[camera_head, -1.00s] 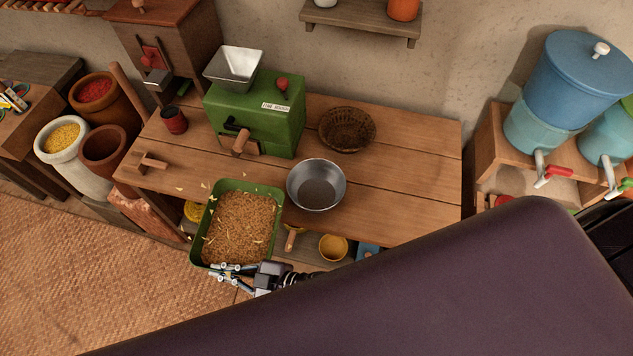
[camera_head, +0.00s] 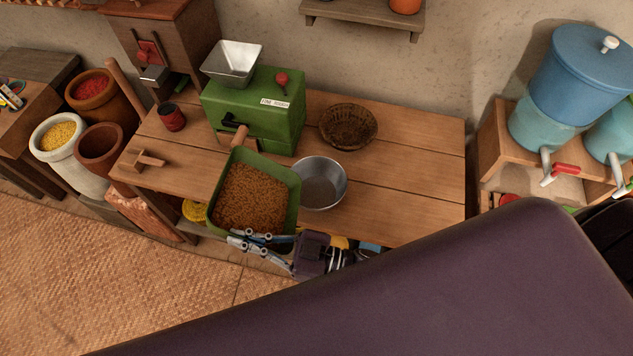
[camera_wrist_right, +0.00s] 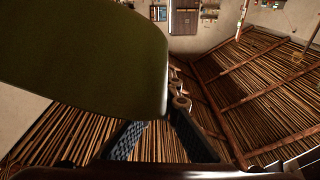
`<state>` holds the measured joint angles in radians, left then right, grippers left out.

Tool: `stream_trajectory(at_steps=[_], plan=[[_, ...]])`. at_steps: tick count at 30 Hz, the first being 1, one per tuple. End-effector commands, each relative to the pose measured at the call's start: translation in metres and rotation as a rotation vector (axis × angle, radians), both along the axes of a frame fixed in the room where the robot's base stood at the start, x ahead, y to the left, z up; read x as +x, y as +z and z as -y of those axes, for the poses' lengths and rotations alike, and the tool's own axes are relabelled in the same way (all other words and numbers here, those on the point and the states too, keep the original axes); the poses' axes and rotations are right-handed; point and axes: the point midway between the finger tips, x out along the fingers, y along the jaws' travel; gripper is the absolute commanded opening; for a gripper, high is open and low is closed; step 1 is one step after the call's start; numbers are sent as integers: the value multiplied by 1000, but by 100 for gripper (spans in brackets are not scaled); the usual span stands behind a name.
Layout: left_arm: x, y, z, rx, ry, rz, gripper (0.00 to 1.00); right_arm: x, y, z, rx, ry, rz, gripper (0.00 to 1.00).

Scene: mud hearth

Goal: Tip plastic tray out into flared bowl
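The green plastic tray (camera_head: 284,178) holds a heap of brown grain (camera_head: 250,198) and is raised at the front edge of the table. My right gripper (camera_head: 262,238) is shut on its near edge. In the right wrist view the tray (camera_wrist_right: 85,60) fills the upper left, between or just beyond the dark fingers (camera_wrist_right: 157,120). The grey metal flared bowl (camera_head: 325,182) stands on the table, just right of the tray. The tray's right side overlaps the bowl's left rim in the head view; I cannot tell if they touch. My left gripper is not in view.
A green grinder (camera_head: 265,110) with a metal hopper stands behind the tray, its handle close to the tray's far corner. A brown basket (camera_head: 348,126) sits behind the bowl. The table (camera_head: 415,180) is clear at right. A wooden piece (camera_head: 148,160) lies at left.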

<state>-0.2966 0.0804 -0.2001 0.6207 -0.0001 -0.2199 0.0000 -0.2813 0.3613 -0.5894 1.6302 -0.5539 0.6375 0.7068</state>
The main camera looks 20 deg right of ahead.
Motion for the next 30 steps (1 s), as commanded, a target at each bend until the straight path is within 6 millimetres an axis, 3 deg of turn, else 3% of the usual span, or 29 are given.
stream_trajectory(at_steps=[8, 30], plan=[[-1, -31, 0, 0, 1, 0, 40, 0, 8, 25, 138, 11, -1, 0], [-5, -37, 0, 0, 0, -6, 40, 0, 20, 35, 200, 18, -2, 0]])
